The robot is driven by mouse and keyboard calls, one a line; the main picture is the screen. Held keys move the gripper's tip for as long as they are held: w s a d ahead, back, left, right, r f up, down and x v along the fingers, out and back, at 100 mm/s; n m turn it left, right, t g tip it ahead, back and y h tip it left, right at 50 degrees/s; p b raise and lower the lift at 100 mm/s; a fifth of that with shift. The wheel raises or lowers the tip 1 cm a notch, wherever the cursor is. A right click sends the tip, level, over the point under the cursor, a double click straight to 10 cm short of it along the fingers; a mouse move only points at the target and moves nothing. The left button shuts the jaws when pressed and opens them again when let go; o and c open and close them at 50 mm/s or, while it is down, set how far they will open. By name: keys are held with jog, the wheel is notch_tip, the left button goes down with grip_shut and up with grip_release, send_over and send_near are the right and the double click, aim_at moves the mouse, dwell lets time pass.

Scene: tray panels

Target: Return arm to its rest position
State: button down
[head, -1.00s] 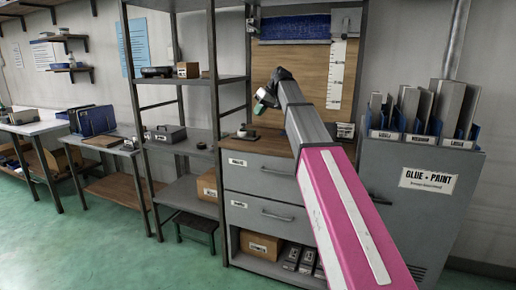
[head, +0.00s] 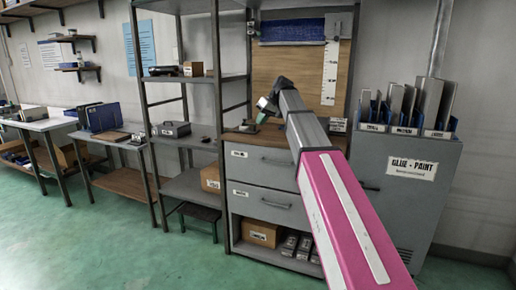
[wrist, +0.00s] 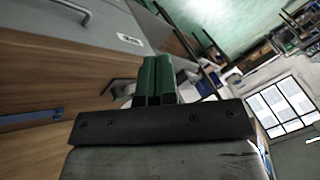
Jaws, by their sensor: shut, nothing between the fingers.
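My arm, pink and grey, reaches up from the lower right of the head view toward the grey drawer cabinet (head: 268,200). My gripper (head: 262,117) is at the arm's far end, in front of the cabinet's wooden back panel and a little above its top. In the wrist view the green fingers of my gripper (wrist: 156,75) lie side by side, closed, with nothing seen between them. The wrist view is steeply tilted and shows the wooden panel on the left and the green floor at the top.
A grey glue and paint cabinet (head: 400,205) with upright panels in blue holders stands right of the arm. An open metal shelf (head: 190,186) with boxes stands left of the drawers. Workbenches (head: 100,142) line the left wall. The green floor (head: 100,250) in front is clear.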

jog(key=s+d+f+m+h, duration=0.15)
jog(key=s+d+f, duration=0.35)
jog(key=f, duration=0.7)
jog(key=s+d+f+m+h, duration=0.15)
jog(key=s+d+f, duration=0.4)
jog(key=f, duration=0.75)
jog(key=s+d+f+m+h, duration=0.1)
jog(key=s+d+f+m, duration=0.1)
jog(key=s+f, duration=0.8)
jog(key=s+d+f+m+g+h, duration=0.1)
jog(key=s+d+f+h, duration=0.1)
jog(key=s+d+f, duration=0.3)
jog(key=s+f, duration=0.4)
jog(key=f, duration=0.2)
jog(key=shift+s+f+m, duration=0.3)
jog(key=shift+s+f, duration=0.1)
